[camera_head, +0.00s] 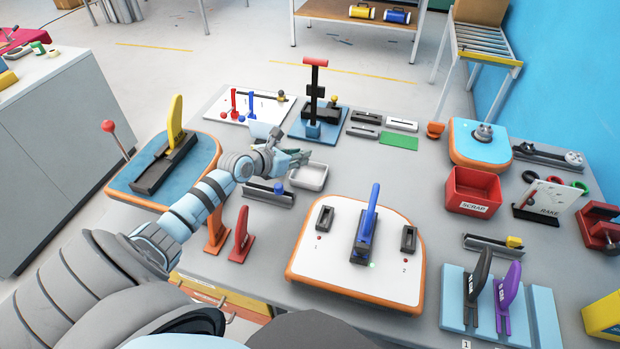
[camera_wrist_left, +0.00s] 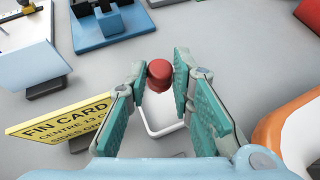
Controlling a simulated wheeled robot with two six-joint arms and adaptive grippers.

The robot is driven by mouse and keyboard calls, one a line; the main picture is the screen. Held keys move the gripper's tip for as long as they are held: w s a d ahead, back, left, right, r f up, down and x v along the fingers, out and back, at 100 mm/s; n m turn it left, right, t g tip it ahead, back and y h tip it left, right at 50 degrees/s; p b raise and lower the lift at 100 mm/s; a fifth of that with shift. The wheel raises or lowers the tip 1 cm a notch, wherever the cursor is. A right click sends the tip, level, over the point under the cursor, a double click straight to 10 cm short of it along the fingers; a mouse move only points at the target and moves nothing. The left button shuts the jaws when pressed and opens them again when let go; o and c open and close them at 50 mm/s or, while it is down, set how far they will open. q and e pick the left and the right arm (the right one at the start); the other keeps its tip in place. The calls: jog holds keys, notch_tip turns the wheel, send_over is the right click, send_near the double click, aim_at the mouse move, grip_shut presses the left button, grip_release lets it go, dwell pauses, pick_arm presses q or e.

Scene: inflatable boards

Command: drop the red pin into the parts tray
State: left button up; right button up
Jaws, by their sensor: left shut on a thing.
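My left gripper (camera_head: 299,158) reaches in over the middle of the table. In the left wrist view its teal fingertips (camera_wrist_left: 166,80) are shut on the red pin (camera_wrist_left: 159,71), whose rounded red head shows between them. The pin cannot be made out in the head view. A small white-rimmed tray (camera_head: 310,187), which looks like the parts tray, lies just right of and below the fingers in the head view. Its rim (camera_wrist_left: 167,132) shows behind and below the pin in the wrist view. The tray's inside is partly hidden by the fingers. My right gripper is not in view.
A yellow fin card (camera_wrist_left: 62,118) stands left of the fingers in the wrist view. A blue stand with a red-topped post (camera_head: 314,95) rises behind the gripper. A white board with a blue fin (camera_head: 395,277) lies in front, and a red scrap bin (camera_head: 472,184) stands right.

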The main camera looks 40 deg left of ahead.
pick_arm(q)
jog(key=o, duration=0.9)
jog(key=shift+r, duration=0.2)
jog(key=shift+o, duration=0.2)
jog(key=v, duration=0.7)
jog(key=shift+s, duration=0.25)
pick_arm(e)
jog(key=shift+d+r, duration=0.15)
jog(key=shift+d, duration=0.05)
